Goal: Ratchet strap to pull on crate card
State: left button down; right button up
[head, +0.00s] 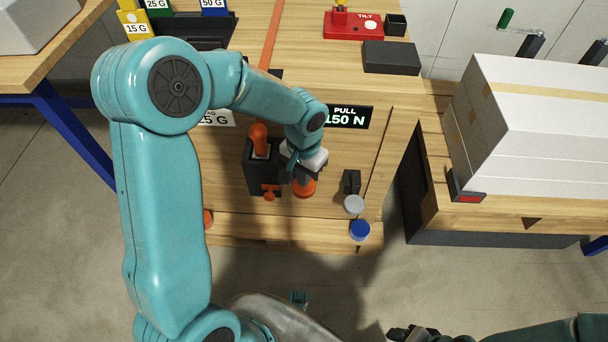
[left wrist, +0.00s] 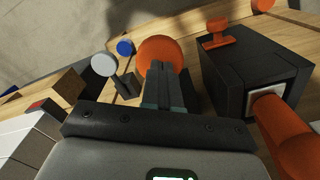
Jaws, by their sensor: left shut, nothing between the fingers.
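A black ratchet block (head: 252,176) with an orange handle (head: 259,135) and a small orange tab stands on the wooden bench. It also shows in the left wrist view (left wrist: 238,75). A black card (head: 343,117) reads PULL 150 N. My left gripper (head: 304,183) is shut and empty, pointing down just right of the ratchet block. Its fingers (left wrist: 164,82) overlap a round orange knob (left wrist: 162,54); I cannot tell whether they touch it. The knob (head: 304,189) is partly covered by the gripper in the head view. My right gripper (head: 412,333) is at the bottom edge, its jaws unclear.
Grey (head: 354,204) and blue (head: 360,230) round knobs are near the front edge. An orange strap (head: 272,35) runs across the bench. White boxes (head: 535,120) stand on a pallet at right. A red TILT unit (head: 353,27) and a dark box (head: 391,57) stand behind.

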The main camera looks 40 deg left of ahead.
pick_arm(q)
jog(key=shift+f+b, duration=2.1)
jog(key=shift+f, duration=0.6)
jog(key=shift+r, duration=0.15)
notch_tip(320, 180, up, 4)
jog(key=p, duration=0.3)
jog(key=shift+r+p, duration=0.25)
jog(key=shift+p, duration=0.1)
jog(key=shift+f, duration=0.1)
jog(key=shift+f+b, duration=2.1)
jog(key=shift+f, duration=0.25)
jog(key=shift+r+p, duration=1.85)
jog(key=shift+r, duration=0.55)
